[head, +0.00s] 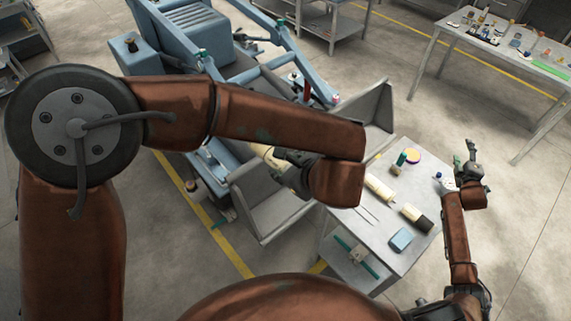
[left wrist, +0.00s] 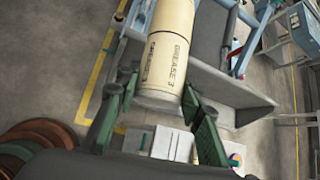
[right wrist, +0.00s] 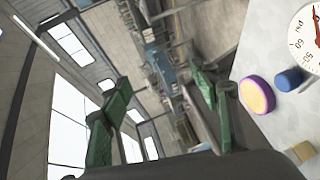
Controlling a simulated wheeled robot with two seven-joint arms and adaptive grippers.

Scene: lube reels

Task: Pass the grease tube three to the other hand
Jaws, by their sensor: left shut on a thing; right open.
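The grease tube three (left wrist: 168,50) is a cream cylinder with "GREASE 3" printed on it, seen in the left wrist view. My left gripper (left wrist: 160,90) is shut on it, with green finger pads on both sides near its lower end. In the head view the tube (head: 262,152) shows partly beside my left gripper (head: 290,168), over the grey bin; my forearm hides some of it. My right gripper (head: 468,158) is open and empty beyond the right side of the small table. Its spread green fingers show in the right wrist view (right wrist: 160,88).
The small grey table (head: 345,222) holds another cream tube (head: 379,189), a cream-and-dark cylinder (head: 416,217), a blue box (head: 400,239) and a yellow-purple disc (head: 413,156). A grey open bin (head: 268,208) stands beside it. A blue machine (head: 190,40) stands behind.

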